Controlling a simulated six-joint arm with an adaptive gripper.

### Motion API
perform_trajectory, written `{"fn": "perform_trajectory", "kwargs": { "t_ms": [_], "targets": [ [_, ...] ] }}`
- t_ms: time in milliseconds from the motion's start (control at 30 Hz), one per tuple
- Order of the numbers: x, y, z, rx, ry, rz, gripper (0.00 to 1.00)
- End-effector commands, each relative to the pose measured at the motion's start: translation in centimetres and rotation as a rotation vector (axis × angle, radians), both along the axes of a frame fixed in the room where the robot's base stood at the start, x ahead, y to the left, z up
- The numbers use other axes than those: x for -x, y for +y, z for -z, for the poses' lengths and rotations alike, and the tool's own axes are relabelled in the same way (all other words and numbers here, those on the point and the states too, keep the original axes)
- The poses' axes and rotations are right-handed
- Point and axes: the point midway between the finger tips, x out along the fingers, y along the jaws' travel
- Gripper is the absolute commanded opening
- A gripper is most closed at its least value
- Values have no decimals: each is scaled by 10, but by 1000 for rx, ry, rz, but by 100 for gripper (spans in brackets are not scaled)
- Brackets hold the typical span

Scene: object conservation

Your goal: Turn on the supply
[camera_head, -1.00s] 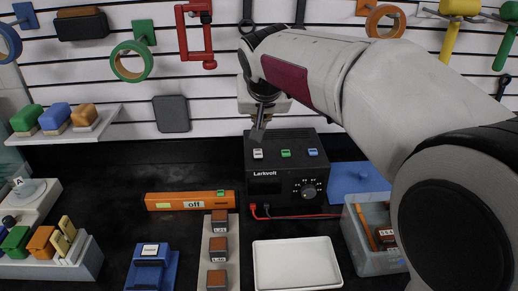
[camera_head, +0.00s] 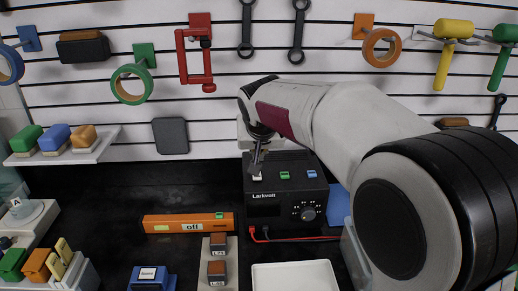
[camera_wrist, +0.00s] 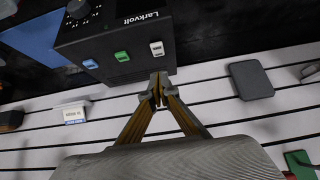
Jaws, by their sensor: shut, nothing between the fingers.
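The supply is a black box marked Larkvolt (camera_head: 290,211), with a dark display, a round dial (camera_head: 308,213) and white, green (camera_head: 285,175) and blue (camera_head: 312,173) switches on top. It shows upside down in the wrist view (camera_wrist: 120,38). My gripper (camera_head: 256,166) is shut and empty, pointing down at the supply's back left. In the head view its tips partly cover the white switch (camera_head: 257,177). In the wrist view the fingertips (camera_wrist: 157,88) sit apart from the white switch (camera_wrist: 157,48), with no contact visible.
An orange bar reading "off" (camera_head: 165,224) lies left of the supply. Red and black leads run along the supply's front. A white tray (camera_head: 262,277) and a holder with brown blocks (camera_head: 231,262) are in front. A slatted wall with hung tools stands behind.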

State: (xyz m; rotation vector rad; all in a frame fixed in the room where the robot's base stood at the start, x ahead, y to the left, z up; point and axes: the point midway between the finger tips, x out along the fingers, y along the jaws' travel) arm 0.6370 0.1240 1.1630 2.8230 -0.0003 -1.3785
Motion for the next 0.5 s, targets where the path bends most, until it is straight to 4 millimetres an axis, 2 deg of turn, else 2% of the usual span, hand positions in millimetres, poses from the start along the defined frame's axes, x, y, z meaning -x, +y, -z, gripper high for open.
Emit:
{"fn": "perform_trajectory", "kwargs": {
  "t_ms": [267, 500],
  "targets": [
    [-22, -1, 29, 1, 1, 1, 0],
    [-19, 0, 55, 1, 1, 0, 0]
  ]
}}
